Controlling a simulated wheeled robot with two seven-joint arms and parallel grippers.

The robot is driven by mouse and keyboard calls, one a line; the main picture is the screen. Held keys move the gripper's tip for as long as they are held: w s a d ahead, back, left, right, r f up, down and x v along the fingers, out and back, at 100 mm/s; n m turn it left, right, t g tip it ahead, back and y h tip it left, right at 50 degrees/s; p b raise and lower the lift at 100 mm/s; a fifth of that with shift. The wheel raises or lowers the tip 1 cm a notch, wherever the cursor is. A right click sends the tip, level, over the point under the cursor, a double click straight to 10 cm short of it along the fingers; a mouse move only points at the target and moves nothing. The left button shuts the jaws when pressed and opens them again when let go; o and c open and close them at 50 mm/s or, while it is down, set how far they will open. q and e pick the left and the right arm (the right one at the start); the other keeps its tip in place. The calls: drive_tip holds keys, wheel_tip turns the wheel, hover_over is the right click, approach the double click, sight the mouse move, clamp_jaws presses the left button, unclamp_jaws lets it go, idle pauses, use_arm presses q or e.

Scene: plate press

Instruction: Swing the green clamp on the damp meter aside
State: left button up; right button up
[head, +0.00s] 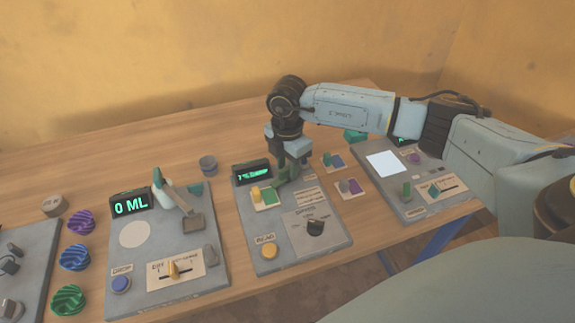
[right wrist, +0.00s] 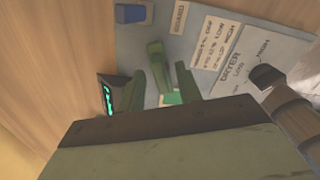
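The damp meter (head: 275,220) is the grey middle panel with a lit green display, a yellow READ button and a dark dial. Its green clamp (right wrist: 155,62) stands as an upright-looking green bar in the right wrist view, near the display. My right gripper (head: 285,172) reaches down over the back of the damp meter. In the right wrist view its two green fingers (right wrist: 159,82) are apart, with the clamp showing between them; I cannot tell whether they touch it. The gripper hides the clamp's lower part. My left gripper is not in view.
A panel reading 0 ML (head: 132,205) stands to the left, and another panel with a white square (head: 385,163) to the right. A yellow piece (head: 257,194) is close beside the gripper. Coloured knobs (head: 75,257) lie at the left. Small coloured plates (head: 348,187) lie right of the meter.

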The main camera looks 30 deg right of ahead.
drive_tip(key=shift+f, duration=0.2)
drive_tip(key=shift+c, duration=0.2)
clamp_jaws()
